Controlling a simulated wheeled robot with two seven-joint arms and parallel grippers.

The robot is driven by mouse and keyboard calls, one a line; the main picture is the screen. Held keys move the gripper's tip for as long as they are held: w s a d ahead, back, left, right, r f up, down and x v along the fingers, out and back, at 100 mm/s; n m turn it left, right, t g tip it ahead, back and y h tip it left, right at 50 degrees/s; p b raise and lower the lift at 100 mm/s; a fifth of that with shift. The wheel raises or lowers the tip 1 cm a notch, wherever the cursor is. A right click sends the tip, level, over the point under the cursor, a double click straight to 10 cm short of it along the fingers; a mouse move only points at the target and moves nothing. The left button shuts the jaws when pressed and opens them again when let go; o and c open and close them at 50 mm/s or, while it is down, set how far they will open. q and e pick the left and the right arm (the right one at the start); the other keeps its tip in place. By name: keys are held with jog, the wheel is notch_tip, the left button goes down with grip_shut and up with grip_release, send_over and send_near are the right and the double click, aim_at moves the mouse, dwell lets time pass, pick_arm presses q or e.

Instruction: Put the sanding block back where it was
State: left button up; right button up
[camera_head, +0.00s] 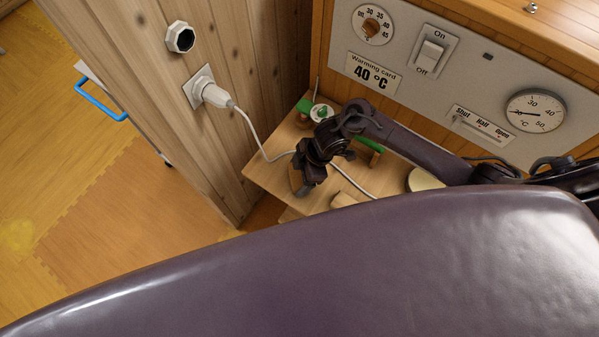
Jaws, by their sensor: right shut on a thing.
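My right gripper (305,180) is over the left part of a small wooden bench (263,173), pointing down and toward the front left. It is shut on a small brown block, the sanding block (297,181), of which only a sliver shows at the fingers. The rest of the block is hidden by the dark fingers. I cannot tell whether the block touches the bench top. My left gripper is not in view.
A white cable runs from a wall plug (217,96) across the bench, passing close to my right gripper. Green-and-wood pieces (370,144) and a white round item (321,113) stand behind. A control panel (400,62) rises at the back.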

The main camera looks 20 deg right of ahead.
jog(key=shift+f, duration=0.15)
jog(key=o, duration=0.9)
jog(key=shift+o, duration=0.2)
jog(key=v, duration=1.2)
jog(key=shift+r, duration=0.25)
